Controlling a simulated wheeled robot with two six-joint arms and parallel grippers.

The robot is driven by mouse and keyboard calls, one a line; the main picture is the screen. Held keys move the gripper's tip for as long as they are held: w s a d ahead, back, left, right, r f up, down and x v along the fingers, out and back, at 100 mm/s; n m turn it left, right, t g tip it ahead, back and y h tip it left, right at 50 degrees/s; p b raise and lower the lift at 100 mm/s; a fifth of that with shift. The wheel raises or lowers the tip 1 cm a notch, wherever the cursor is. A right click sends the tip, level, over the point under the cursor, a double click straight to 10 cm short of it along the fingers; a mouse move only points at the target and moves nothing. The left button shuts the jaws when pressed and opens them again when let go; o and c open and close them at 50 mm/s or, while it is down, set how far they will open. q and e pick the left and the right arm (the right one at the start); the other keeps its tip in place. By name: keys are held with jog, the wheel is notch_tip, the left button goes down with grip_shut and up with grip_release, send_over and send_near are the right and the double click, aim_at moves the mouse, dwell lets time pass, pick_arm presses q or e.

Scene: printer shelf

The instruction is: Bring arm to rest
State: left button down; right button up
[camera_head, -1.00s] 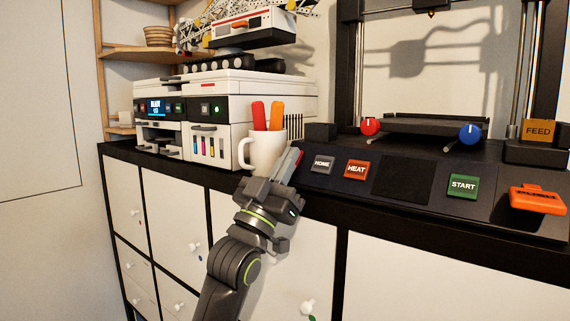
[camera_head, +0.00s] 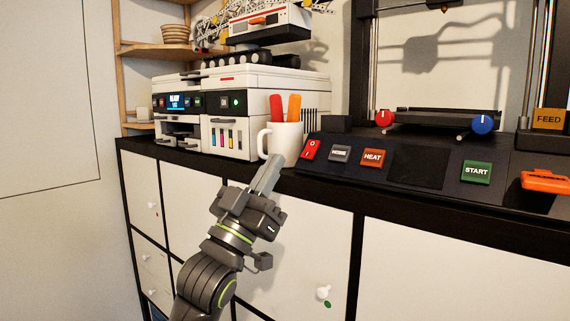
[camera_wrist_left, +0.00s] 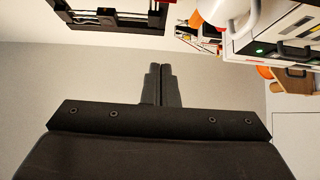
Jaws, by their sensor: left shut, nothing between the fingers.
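My left arm reaches up from the bottom in the head view. Its gripper (camera_head: 268,174) is shut and empty, in front of the cabinet face just below the shelf top. The tips point up toward the white mug (camera_head: 284,146) and appear close in front of it. The wrist view shows the two dark fingers (camera_wrist_left: 160,82) pressed together, with nothing between them. My right gripper is not in view.
The mug holds red and orange sticks. A white printer (camera_head: 240,100) stands left of it. A dark control panel with a red switch (camera_head: 311,150), HOME, HEAT (camera_head: 373,158) and START (camera_head: 476,172) buttons lies right. White cabinet doors (camera_head: 300,240) with knobs are below.

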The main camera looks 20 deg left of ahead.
pick_arm(q)
jog(key=shift+s+a+f, duration=0.15)
jog(key=shift+s, duration=0.35)
jog(key=shift+s+a+f, duration=0.1)
jog(key=shift+s, duration=0.4)
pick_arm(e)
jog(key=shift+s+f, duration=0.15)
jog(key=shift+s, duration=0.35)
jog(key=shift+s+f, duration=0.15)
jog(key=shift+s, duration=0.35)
